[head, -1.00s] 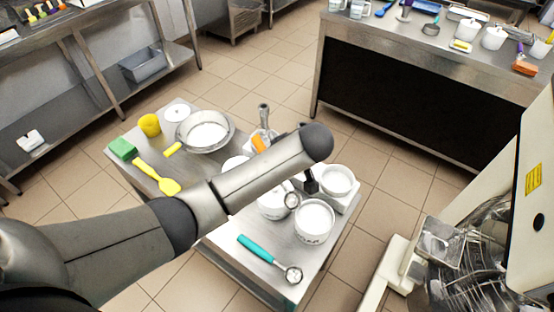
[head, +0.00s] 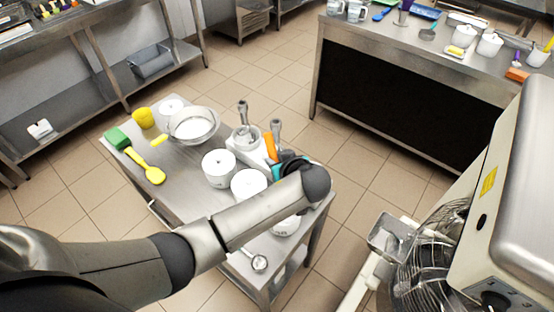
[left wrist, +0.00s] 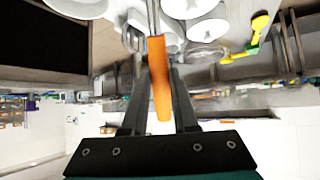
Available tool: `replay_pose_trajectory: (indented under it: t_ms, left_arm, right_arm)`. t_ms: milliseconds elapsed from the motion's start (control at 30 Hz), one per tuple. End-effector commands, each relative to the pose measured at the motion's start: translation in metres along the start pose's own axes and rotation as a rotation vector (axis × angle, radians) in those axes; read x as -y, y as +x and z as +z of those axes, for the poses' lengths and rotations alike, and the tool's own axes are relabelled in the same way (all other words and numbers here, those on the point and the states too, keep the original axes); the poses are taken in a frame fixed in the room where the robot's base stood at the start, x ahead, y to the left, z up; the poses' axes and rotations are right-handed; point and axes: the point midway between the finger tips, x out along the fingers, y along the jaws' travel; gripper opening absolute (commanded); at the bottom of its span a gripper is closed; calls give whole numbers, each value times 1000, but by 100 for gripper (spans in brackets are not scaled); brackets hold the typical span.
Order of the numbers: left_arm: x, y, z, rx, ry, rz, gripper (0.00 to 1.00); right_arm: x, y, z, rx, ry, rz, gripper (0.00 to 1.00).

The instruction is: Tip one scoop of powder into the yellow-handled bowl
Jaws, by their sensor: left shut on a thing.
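The yellow-handled bowl (head: 214,126) is a metal bowl with white inside, near the back left of the steel table; its yellow handle points to the front left. It also shows in the left wrist view (left wrist: 207,58). My left gripper (head: 276,160) is to the right of the bowl, apart from it, and partly hidden by my own arm. It is shut on the orange handle (left wrist: 160,80) of a metal tool, which also shows in the head view (head: 270,147). The tool's head and any powder in it cannot be made out. My right gripper is not in view.
White tubs (head: 219,168) stand between bowl and arm, beside a white scale (head: 246,153). A metal scoop (head: 259,263) is at the front. A mixing machine (head: 490,215) stands right.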

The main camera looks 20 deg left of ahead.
Motion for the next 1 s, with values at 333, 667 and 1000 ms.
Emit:
replay_pose_trajectory:
  t_ms: [333,667,1000]
  left_arm:
    - [0,18,20,-2,0,0,0]
    - [0,29,40,0,-1,0,0]
    - [0,35,59,0,0,0,0]
  right_arm:
    - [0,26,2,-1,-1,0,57]
    - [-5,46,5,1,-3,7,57]
    - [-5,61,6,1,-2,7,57]
